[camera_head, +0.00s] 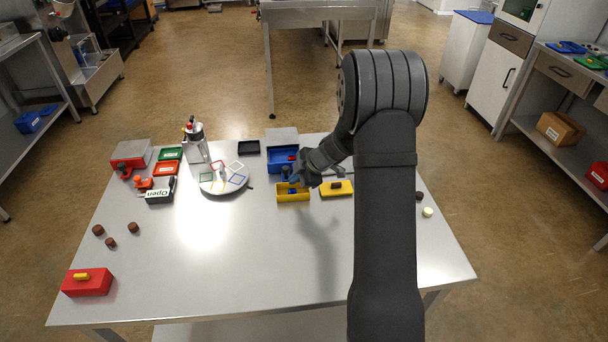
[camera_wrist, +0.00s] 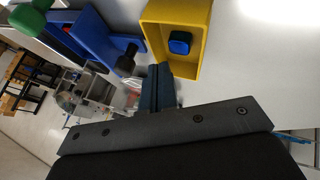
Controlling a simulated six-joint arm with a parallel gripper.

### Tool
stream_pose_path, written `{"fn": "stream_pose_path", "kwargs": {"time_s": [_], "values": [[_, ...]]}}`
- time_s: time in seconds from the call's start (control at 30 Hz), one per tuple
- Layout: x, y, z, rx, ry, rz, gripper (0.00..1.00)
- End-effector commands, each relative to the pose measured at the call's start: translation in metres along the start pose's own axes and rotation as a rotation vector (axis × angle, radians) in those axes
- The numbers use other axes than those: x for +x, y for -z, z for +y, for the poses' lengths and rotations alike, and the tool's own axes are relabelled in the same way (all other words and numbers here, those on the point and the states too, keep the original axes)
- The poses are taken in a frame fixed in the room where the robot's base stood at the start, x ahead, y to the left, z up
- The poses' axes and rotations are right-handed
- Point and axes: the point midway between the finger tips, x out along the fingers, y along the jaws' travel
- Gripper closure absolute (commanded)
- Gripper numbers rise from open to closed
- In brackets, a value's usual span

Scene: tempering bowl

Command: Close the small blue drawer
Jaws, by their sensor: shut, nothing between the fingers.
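The small blue drawer (camera_head: 283,162) stands pulled out at the front of a grey-topped housing (camera_head: 281,137), with a small red item inside. In the wrist view its blue front (camera_wrist: 128,44) shows at the upper left, with a dark knob (camera_wrist: 127,64) on it. My gripper (camera_head: 294,180) is just in front of the drawer, above the yellow open box. In the wrist view its fingers (camera_wrist: 158,88) are together and empty, close to the knob. I cannot tell whether they touch it.
The yellow open box (camera_head: 293,197), holding a blue block (camera_wrist: 179,42), stands in front of the drawer. A yellow lid (camera_head: 337,188) lies to its right. The front middle of the table is clear.

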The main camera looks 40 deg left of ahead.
Motion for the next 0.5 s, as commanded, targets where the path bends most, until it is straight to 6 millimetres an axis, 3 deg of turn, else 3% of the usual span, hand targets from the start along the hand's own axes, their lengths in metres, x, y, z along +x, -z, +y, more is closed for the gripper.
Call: {"fn": "stream_pose_path", "kwargs": {"time_s": [0.2,0.5], "values": [[0.01,0.0,0.022,-0.002,-0.002,-0.001,1.0],[0.012,0.0,0.027,-0.001,-0.001,-0.001,1.0]]}}
